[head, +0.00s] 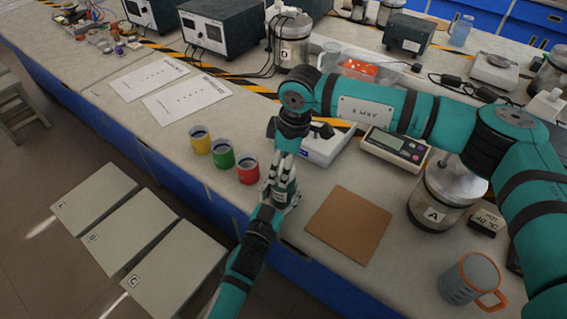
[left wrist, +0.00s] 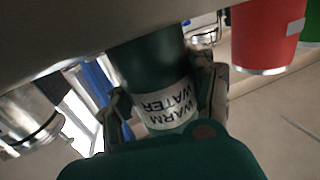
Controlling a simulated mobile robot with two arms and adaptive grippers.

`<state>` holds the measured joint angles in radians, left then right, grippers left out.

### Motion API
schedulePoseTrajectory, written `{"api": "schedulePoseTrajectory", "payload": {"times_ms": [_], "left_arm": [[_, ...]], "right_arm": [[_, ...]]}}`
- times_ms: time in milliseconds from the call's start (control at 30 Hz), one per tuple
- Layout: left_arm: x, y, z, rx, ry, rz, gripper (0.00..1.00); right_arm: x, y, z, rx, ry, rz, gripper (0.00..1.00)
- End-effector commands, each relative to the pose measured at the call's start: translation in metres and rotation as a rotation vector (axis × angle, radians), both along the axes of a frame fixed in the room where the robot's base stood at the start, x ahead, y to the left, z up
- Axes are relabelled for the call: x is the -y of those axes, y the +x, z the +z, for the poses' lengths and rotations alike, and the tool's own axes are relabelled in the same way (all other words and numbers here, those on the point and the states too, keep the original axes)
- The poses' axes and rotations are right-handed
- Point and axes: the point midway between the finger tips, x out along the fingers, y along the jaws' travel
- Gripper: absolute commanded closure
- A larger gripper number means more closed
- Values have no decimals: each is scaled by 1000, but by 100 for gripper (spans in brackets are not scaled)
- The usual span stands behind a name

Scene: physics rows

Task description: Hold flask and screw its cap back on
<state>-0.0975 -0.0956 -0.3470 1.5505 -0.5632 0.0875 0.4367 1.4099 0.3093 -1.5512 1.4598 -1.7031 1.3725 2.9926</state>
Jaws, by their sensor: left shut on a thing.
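A dark green flask (left wrist: 145,60) with a white label reading WARM WATER fills the middle of the left wrist view, its label upside down there. My left gripper (left wrist: 165,95) is shut around it, one finger on each side. In the head view the left gripper (head: 274,198) holds the flask (head: 285,189) near the bench's front edge, mostly covered by the grippers. My right gripper (head: 283,167) points down directly over the flask's top. Its fingers are small and overlap the flask, so I cannot tell their opening. I cannot make out the cap.
Yellow (head: 200,140), green (head: 221,156) and red (head: 247,169) cups stand left of the grippers. A brown board (head: 349,224) lies right. A scale (head: 395,148), jar A (head: 442,196) and grey mug (head: 470,279) stand farther right. Papers (head: 187,105) lie behind.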

Motion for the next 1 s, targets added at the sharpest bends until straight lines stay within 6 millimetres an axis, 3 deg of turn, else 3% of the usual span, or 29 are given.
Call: {"api": "schedulePoseTrajectory", "payload": {"times_ms": [367, 700, 1000], "left_arm": [[0, 0, 0, -1, 0, 0, 100], [0, 0, -1, -1, 0, 0, 100], [0, 0, 0, -1, 0, 0, 100]], "right_arm": [[0, 0, 2, 0, 0, 2, 25], [0, 0, 41, 0, -1, 2, 25], [0, 0, 44, -2, -1, 2, 28]]}}
